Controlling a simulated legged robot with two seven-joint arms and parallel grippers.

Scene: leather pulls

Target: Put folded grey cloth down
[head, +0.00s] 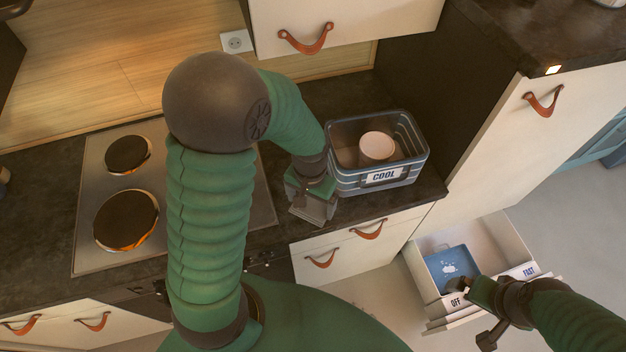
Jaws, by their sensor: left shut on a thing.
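My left gripper (310,192) is over the counter's front edge, just left of the blue crate. It is shut on a small grey piece, the folded grey cloth (314,209), which hangs below the fingers. The gripper hides part of the cloth. I cannot tell whether the cloth touches the counter. My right gripper (462,288) is low at the right, over the open drawer (499,240). Its fingers are too small and dark to show whether they are open.
The blue crate (383,177), labelled COOL, holds a pale round pot (377,147). A hob (92,232) with dark burners lies to the left. The open drawer holds a blue tray (449,266) and carries OFF and FAST labels. Dark bare counter (425,193) shows at the crate's right.

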